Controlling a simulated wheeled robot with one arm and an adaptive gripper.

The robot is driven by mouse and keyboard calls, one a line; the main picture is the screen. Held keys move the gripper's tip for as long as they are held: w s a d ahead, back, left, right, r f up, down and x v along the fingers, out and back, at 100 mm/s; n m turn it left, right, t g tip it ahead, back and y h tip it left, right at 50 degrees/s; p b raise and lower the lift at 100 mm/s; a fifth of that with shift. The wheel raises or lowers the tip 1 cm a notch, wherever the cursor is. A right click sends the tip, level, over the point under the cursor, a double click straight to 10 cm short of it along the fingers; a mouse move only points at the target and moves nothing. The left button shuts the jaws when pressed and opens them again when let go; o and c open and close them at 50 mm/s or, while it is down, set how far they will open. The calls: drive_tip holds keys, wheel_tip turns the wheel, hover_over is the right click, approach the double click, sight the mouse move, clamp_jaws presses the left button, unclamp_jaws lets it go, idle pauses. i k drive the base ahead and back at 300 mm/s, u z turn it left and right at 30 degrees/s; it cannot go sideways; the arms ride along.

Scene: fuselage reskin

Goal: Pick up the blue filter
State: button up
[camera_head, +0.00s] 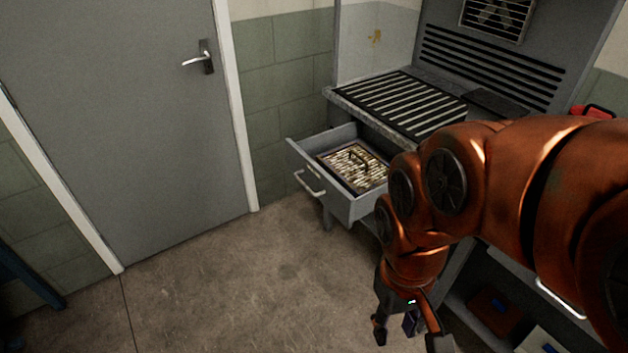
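My gripper (409,337) hangs at the lower middle of the head view, at the end of my orange arm. Its outer fingers are spread apart and point down. A small dark blue piece (411,322) shows between them; I cannot tell whether it is part of the gripper or a thing behind it. I cannot pick out a blue filter for certain. A framed cream, ribbed block (345,165) with a dark handle lies in the open drawer (345,205), above and left of my gripper.
The drawer juts out from a grey workbench with a slatted top (400,100). A low shelf at the lower right holds a reddish-brown item (492,312) and a pale item (545,340). A grey door (120,120) is shut at left. The floor (240,290) before it is clear.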

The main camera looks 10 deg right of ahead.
sight(356, 167)
drive_tip(key=u, duration=1.3)
drive_tip(key=i, duration=3.05)
drive_tip(key=z, duration=3.45)
